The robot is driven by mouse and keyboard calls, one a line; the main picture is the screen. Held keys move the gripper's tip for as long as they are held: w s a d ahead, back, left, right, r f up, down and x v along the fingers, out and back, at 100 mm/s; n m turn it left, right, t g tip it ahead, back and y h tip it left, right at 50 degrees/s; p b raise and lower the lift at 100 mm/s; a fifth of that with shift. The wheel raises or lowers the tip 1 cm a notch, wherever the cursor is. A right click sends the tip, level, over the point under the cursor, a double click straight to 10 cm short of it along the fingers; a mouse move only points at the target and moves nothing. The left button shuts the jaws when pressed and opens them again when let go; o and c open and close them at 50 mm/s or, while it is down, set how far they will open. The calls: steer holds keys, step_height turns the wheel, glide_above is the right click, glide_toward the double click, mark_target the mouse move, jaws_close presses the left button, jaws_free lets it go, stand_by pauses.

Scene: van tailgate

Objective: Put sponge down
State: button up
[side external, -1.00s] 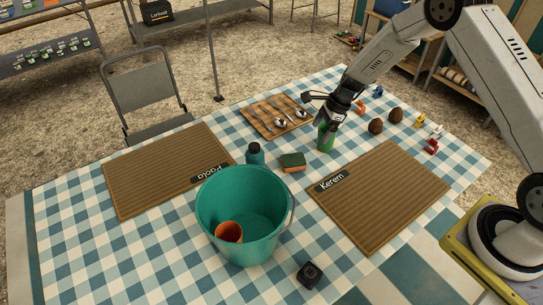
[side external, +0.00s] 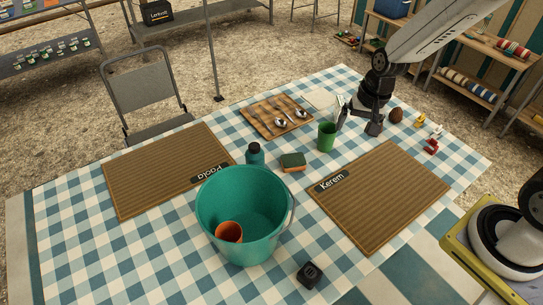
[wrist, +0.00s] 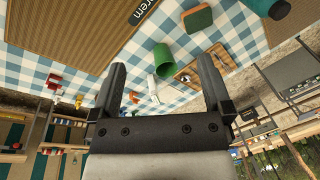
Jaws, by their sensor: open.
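The sponge (side external: 293,162), a small block with a dark green top and an orange-brown lower part, lies flat on the checked cloth between the teal bucket and the green cup. It also shows at the top of the wrist view (wrist: 198,18). My gripper (side external: 357,122) is open and empty, beside and to the right of the green cup (side external: 326,137), apart from the sponge. In the wrist view the spread fingers (wrist: 162,66) have the green cup (wrist: 165,60) between them in the picture, with no contact visible.
A teal bucket (side external: 208,200) holds an orange cup (side external: 229,232). A teal bottle (side external: 254,154) stands behind it. Two brown placemats (side external: 380,200) lie on the cloth. A wooden board (side external: 262,121) with spoons is at the back. A dark cube (side external: 309,274) sits in front.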

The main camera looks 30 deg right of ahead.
steer(key=s+r+n+h, duration=0.1)
steer(key=s+r+n, duration=0.2)
steer(key=s+n, duration=0.4)
steer(key=shift+s+a+n+t, duration=0.3)
steer(key=shift+s+a+t, duration=0.15)
steer(key=shift+s, duration=0.5)
